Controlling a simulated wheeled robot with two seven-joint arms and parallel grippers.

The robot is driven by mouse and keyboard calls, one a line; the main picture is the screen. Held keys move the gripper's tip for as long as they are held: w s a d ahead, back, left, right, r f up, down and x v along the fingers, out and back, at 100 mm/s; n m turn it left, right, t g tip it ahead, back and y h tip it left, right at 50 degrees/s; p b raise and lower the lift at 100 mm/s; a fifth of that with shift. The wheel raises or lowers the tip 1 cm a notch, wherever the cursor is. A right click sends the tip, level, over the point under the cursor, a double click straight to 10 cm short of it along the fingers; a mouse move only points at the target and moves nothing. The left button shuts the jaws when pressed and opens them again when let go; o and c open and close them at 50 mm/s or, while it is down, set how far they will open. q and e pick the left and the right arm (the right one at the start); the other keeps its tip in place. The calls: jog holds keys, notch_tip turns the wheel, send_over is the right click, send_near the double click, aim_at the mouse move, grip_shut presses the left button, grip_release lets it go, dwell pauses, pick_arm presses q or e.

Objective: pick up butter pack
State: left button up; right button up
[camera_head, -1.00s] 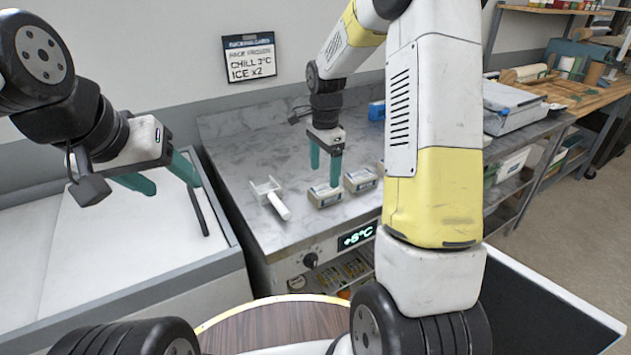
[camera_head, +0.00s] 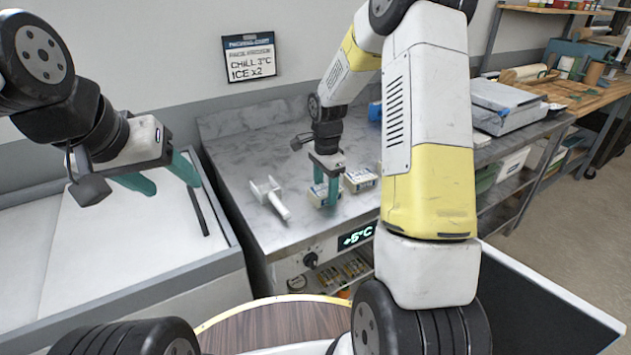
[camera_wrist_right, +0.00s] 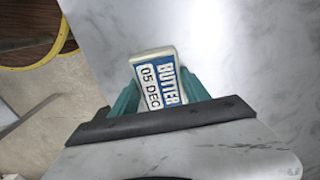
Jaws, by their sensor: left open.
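A butter pack (camera_head: 316,196) lies on the marble counter, partly hidden behind my right gripper (camera_head: 326,199). In the right wrist view the butter pack (camera_wrist_right: 158,78), white and blue with "BUTTER" and "05 DEC" on it, sits between the two teal fingers of the right gripper (camera_wrist_right: 160,98). The fingers are down at its sides; I cannot tell whether they press on it. My left gripper (camera_head: 160,178) is open and empty above the white surface at the left.
A white scoop-like tool (camera_head: 270,197) lies on the counter (camera_head: 240,160) left of the pack. A blue item (camera_head: 375,111) and a grey device (camera_head: 508,105) stand further right. A round wooden table (camera_head: 275,325) is in front. The counter behind the pack is clear.

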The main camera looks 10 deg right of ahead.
jog(key=c, duration=0.7)
jog(key=shift+r, duration=0.1)
jog(key=shift+c, duration=0.2)
